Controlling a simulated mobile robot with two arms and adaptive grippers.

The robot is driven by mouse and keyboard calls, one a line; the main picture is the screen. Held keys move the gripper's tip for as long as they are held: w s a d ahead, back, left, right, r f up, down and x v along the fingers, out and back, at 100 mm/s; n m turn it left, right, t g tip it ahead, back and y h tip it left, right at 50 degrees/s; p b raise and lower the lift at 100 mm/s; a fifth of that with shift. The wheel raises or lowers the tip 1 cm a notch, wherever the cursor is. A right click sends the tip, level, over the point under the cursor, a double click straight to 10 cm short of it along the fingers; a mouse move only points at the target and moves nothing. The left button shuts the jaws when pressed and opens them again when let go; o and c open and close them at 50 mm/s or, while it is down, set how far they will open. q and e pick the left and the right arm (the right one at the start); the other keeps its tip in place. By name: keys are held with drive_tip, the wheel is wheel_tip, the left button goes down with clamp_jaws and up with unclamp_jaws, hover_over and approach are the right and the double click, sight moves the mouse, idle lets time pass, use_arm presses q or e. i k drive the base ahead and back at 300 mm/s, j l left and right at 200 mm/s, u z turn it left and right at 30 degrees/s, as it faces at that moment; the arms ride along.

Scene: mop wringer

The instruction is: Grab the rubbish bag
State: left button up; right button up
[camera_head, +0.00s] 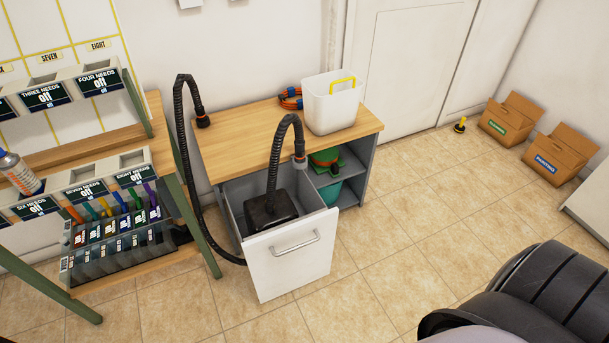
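I cannot clearly make out a rubbish bag. A black, box-like thing (270,211) lies in the open drawer (236,225) of the wooden-topped cabinet, with a black ribbed hose (270,165) rising from it. A white bin (332,105) with a yellow handle (343,83) stands on the cabinet top; its inside is mostly hidden. Neither of my grippers shows. A dark rounded part at the lower right looks like my own arm, with its gripper end out of view.
The drawer's white front (290,255) juts into the room. A rack of labelled bins (110,230) stands at the left. Two cardboard boxes (508,118) (560,152) sit by the right wall. The tiled floor (400,225) right of the cabinet is clear.

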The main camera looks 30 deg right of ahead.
sight(272, 220)
drive_tip(key=z, duration=0.85)
drive_tip(key=j, duration=0.3)
drive_tip(key=u, duration=0.05)
